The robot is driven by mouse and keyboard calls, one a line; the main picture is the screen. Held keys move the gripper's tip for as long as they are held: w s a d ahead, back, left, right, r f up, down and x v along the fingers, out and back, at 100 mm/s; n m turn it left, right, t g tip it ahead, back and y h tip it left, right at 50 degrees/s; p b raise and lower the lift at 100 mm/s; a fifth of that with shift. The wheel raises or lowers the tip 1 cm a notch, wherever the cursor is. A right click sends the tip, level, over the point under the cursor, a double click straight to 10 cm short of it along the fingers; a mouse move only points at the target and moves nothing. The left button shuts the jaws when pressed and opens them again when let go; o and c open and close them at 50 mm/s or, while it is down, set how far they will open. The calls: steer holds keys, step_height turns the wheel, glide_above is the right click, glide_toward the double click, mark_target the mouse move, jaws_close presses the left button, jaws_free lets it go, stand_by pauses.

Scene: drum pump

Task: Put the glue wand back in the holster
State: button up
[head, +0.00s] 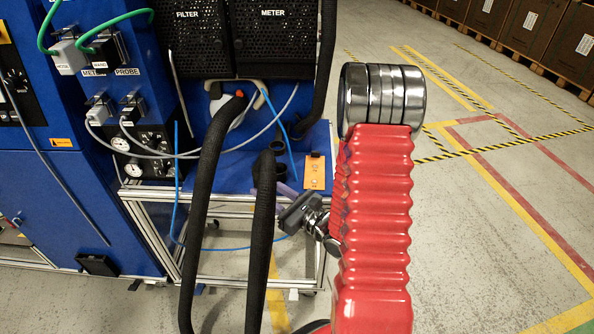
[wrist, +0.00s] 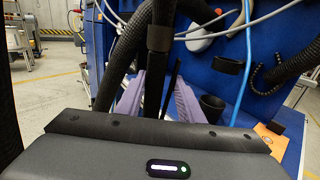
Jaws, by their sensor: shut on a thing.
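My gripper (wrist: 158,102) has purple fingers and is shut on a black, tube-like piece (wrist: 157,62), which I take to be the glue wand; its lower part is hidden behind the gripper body. A thin black rod shows beside it between the fingers. In the head view my gripper (head: 286,188) is small and partly behind a black hose, at the blue bench's front. A dark open cup (wrist: 212,107), probably the holster, stands right of the fingers and apart from them in the wrist view. I cannot tell whether the wand touches anything else.
Thick black hoses (head: 204,200) hang before the bench. An orange plate (head: 315,172) lies on the blue bench top (head: 292,160). A blue cable (wrist: 246,65) and grey cables cross behind. A blue cabinet (head: 60,190) stands left. Floor (head: 480,230) at right is clear.

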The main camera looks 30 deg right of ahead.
steer(key=w+a+f+n+y, duration=0.1)
steer(key=a+f, duration=0.2)
steer(key=a, duration=0.2)
steer(key=w+a+f+n+g+y, duration=0.1)
steer(key=a+f+y, duration=0.1)
steer(key=a, duration=0.4)
steer(key=shift+a+f, duration=0.2)
steer(key=shift+f, duration=0.6)
